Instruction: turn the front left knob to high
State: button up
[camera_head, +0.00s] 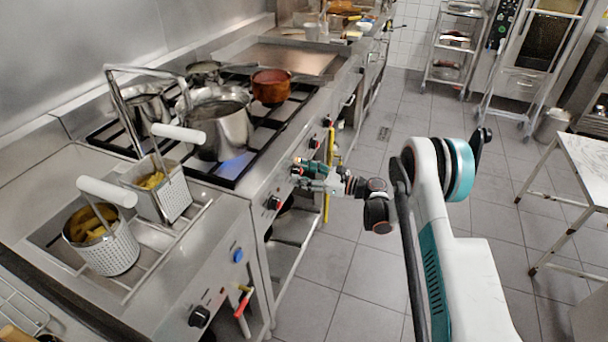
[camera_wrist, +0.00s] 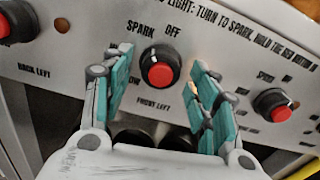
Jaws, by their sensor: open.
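The front left knob (camera_wrist: 160,67), black with a red centre, sits on the steel stove panel in the wrist view, with "FRONT LEFT" printed below it. "SPARK" and "OFF" are printed above it. My gripper (camera_wrist: 161,72) is open, with one teal finger on each side of the knob. I see no clear contact between the fingers and the knob. The knob's pointer direction is hard to read. In the head view my gripper (camera_head: 298,168) is at the stove's front panel and largely hides this knob.
The back left knob (camera_wrist: 16,22) and another red-centred knob (camera_wrist: 273,104) flank it. A large steel pot (camera_head: 220,125) stands over a bluish glow, with a copper pot (camera_head: 271,86) behind. Fryer baskets (camera_head: 103,240) stand nearer. The floor right of the stove is open.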

jog(key=c, duration=1.1)
jog(key=shift+o, duration=0.2)
jog(key=shift+n, duration=0.3)
jog(key=n, duration=0.9)
jog(key=shift+w, duration=0.1)
jog(key=o, duration=1.1)
jog(key=shift+c, duration=0.2)
jog(key=shift+r, duration=0.1)
